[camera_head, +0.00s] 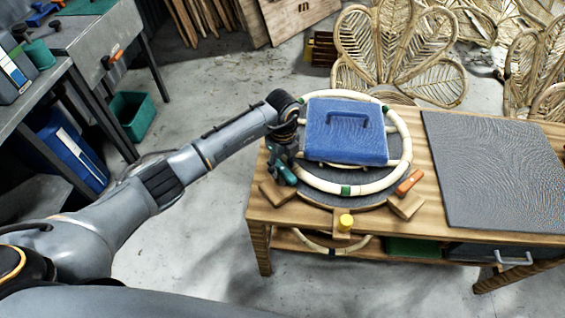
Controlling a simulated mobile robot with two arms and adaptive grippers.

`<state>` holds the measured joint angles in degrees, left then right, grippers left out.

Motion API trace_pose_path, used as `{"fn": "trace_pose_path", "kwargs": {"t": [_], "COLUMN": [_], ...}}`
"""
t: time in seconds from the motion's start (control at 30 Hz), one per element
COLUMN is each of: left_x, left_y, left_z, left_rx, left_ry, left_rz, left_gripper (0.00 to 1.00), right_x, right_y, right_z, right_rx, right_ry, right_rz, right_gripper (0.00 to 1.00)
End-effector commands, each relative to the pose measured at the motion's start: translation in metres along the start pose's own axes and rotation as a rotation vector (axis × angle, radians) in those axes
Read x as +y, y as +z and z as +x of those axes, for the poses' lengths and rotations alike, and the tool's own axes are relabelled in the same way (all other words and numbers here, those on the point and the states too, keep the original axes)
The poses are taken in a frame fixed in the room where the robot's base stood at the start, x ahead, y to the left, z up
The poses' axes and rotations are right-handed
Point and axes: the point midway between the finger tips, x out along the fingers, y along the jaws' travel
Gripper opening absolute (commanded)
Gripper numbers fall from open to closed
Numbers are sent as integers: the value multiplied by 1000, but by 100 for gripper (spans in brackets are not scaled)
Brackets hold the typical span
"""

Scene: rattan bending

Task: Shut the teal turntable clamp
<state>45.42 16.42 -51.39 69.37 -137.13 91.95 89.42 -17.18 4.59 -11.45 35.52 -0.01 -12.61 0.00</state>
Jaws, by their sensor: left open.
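The teal turntable clamp (285,174) sits at the left edge of the round turntable (320,197), partly hidden by my gripper. Whether it is shut cannot be made out. My left gripper (281,158) is open, pointing down right at the clamp; whether it touches it cannot be told. A pale rattan ring (322,183) with green bands lies on the turntable. An orange clamp (409,182) is at the turntable's right edge. My right gripper is not in view.
A dark grey mat (490,165) covers the right side. Woven rattan chair backs (385,50) stand behind.

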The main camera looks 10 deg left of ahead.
Motion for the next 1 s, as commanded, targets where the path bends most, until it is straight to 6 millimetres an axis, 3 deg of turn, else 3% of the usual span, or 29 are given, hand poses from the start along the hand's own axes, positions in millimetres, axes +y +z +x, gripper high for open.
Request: {"fn": "trace_pose_path", "kwargs": {"t": [0.2, 0.43, 0.47, 0.77, 1.0], "left_x": [0, 0, 0, 0, 0], "left_y": [0, 0, 0, 0, 1], "left_z": [1, 0, 0, 1, 2], "left_rx": [0, 1, 0, -1, -1], "left_ry": [0, 0, 0, 0, -1], "left_rz": [0, 0, 0, 23, 139], "left_gripper": [47, 2, 0, 0, 0], "right_x": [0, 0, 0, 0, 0], "right_y": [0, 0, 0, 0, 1], "right_z": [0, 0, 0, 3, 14], "right_rx": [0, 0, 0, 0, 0], "right_ry": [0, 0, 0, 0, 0], "right_rz": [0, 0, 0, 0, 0], "right_gripper": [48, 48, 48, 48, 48]}}
